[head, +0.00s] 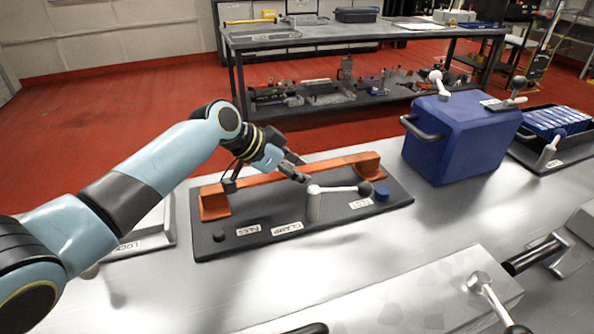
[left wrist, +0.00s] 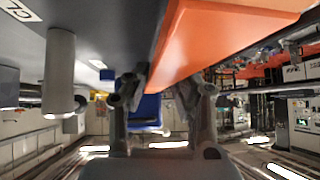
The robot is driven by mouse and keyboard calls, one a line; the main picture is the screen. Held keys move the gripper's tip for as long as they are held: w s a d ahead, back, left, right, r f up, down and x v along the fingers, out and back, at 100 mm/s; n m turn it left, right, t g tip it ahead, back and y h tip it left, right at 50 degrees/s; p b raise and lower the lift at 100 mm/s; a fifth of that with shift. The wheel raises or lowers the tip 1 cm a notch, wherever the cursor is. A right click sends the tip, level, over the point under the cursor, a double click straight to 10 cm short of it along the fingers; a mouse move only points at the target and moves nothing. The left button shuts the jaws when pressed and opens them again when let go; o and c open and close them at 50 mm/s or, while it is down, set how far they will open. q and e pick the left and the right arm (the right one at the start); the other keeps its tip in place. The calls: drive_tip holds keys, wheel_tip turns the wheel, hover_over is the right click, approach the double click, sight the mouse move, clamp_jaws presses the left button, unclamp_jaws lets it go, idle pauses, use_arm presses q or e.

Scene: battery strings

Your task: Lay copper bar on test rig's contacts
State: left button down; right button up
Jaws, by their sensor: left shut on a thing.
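The test rig (head: 330,212) is a dark board on the metal table, with an orange contact block at its left end (head: 214,204) and another at its right end (head: 370,165). The copper bar (head: 332,163) spans between the two blocks, along the board's back. Whether it rests fully on both cannot be told. My left gripper (head: 292,168) is over the bar's middle, shut on it. In the left wrist view the orange bar (left wrist: 215,40) runs between the fingers (left wrist: 168,95). My right gripper is not in view.
A grey clamp lever (head: 314,205) with a black ball stands on the board in front of the bar. A blue knob (head: 381,193) and black knob (head: 218,235) flank it. A blue box (head: 460,140) stands right of the rig. A pale block (head: 400,300) lies in front.

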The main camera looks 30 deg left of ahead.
use_arm(q)
drive_tip(key=c, duration=1.1)
unclamp_jaws()
drive_tip(key=p+v, duration=0.1)
drive_tip(key=v, duration=0.9)
drive_tip(key=shift+s+a+r, duration=0.15)
drive_tip(key=shift+r, duration=0.15)
drive_tip(key=shift+s+a+r, duration=0.15)
drive_tip(key=shift+s+r, duration=0.25)
drive_tip(key=shift+r, duration=0.15)
